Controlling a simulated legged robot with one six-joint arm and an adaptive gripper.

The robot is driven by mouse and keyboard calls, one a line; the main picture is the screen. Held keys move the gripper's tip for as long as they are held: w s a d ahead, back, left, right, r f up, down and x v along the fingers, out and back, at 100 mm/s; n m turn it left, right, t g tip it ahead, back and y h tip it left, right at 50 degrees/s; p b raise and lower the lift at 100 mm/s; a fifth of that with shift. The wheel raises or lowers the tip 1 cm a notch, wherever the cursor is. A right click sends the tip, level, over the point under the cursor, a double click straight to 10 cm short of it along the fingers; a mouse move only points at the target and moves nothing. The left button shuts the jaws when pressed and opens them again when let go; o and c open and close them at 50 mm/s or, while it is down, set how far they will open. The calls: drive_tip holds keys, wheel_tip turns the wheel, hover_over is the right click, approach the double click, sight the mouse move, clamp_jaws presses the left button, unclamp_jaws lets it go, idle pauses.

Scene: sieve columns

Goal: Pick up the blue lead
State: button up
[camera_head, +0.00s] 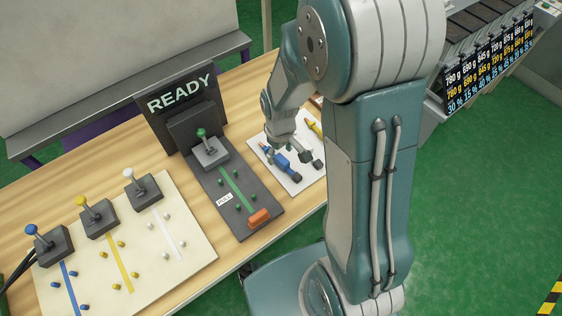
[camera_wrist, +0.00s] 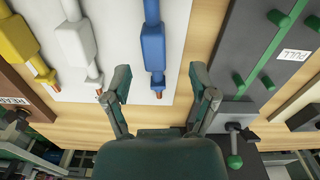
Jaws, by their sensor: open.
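The blue lead (camera_wrist: 153,45) lies on a white mat (camera_wrist: 188,18), with its copper tip toward the bottom of the wrist view. In the head view the blue lead (camera_head: 281,161) lies below my gripper, partly covered by it. My gripper (camera_wrist: 160,75) is open and empty, pointing down at the mat. In the wrist view its two fingers stand apart on either side of the blue lead's lower end. I cannot tell the exact height between fingertips and lead.
A white lead (camera_wrist: 75,42) and a yellow lead (camera_wrist: 20,45) lie left of the blue one. A dark panel with green pegs (camera_head: 235,190) and a READY sign (camera_head: 180,94) adjoins the mat. A cream board (camera_head: 130,255) with levers stands further left.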

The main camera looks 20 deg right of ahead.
sight(281, 159)
drive_tip(key=f, duration=0.4)
drive_tip(key=shift+w+d, duration=0.15)
drive_tip(key=shift+d, duration=0.1)
clamp_jaws()
